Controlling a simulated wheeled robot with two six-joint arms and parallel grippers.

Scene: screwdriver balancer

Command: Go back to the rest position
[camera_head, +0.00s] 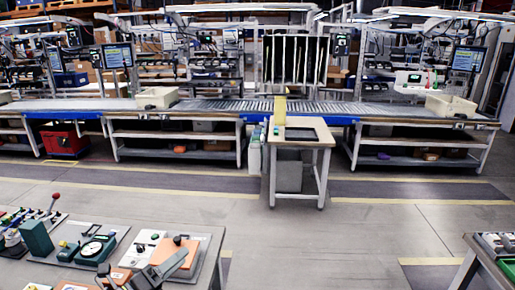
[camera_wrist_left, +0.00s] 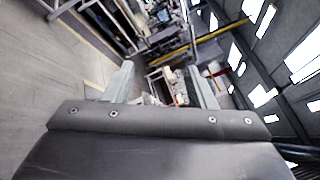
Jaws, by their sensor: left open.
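My left gripper (camera_head: 146,272) is at the bottom edge of the head view, over the near left workbench (camera_head: 205,240). In the left wrist view its two grey fingers (camera_wrist_left: 161,86) stand wide apart with nothing between them. No screwdriver can be made out. My right gripper is not in the head view.
The near bench carries a dial gauge (camera_head: 92,248), a green block (camera_head: 37,238) and an orange-topped plate (camera_head: 178,252) close to my left gripper. A small table (camera_head: 302,143) stands mid-floor before a long conveyor (camera_head: 215,104). Another bench edge (camera_head: 480,262) is at lower right. Open floor lies between.

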